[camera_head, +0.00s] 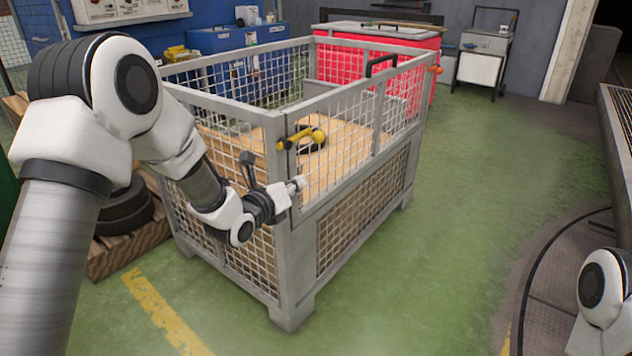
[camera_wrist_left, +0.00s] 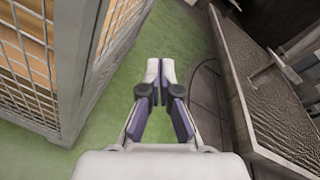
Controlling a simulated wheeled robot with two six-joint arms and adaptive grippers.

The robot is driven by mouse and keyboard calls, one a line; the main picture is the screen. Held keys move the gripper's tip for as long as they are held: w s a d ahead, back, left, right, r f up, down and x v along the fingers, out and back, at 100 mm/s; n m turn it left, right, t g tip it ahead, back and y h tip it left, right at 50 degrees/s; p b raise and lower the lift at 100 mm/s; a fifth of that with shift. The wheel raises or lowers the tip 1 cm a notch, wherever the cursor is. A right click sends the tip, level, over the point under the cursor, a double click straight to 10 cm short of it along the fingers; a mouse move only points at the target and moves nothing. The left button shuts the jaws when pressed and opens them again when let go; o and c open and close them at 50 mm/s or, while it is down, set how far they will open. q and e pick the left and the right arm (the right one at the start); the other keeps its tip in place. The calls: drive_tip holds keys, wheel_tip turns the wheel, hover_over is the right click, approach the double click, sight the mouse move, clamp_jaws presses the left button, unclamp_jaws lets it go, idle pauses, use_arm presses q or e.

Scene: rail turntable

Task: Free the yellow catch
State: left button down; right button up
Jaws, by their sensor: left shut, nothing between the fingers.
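The yellow catch (camera_head: 302,138) is a short handle with a dark end. It sits near the top of the grey mesh cage (camera_head: 292,240), by its nearest corner post. My left gripper (camera_head: 298,184) is at that corner post, a little below the catch and apart from it. Its fingers are shut and empty. In the left wrist view the closed fingertips (camera_wrist_left: 161,70) point over the green floor, with the cage post (camera_wrist_left: 75,65) to their left. The catch does not show there. My right gripper is out of view; only a part of my right arm shows at lower right.
An orange catch (camera_head: 436,69) is at the cage's far right corner. A black handle (camera_head: 381,64) stands on the gate's top rail. Tyres (camera_head: 122,208) lie on a pallet at left. Green floor (camera_head: 470,200) is clear right of the cage, up to the round floor plate (camera_head: 575,260).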

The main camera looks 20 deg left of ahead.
use_arm(q)
drive_tip(key=shift+r, duration=0.35)
drive_tip(key=w+d+r+b, duration=0.1)
drive_tip(key=w, duration=1)
drive_tip(key=shift+w+r+b, duration=0.3)
drive_tip(key=shift+r, duration=0.05)
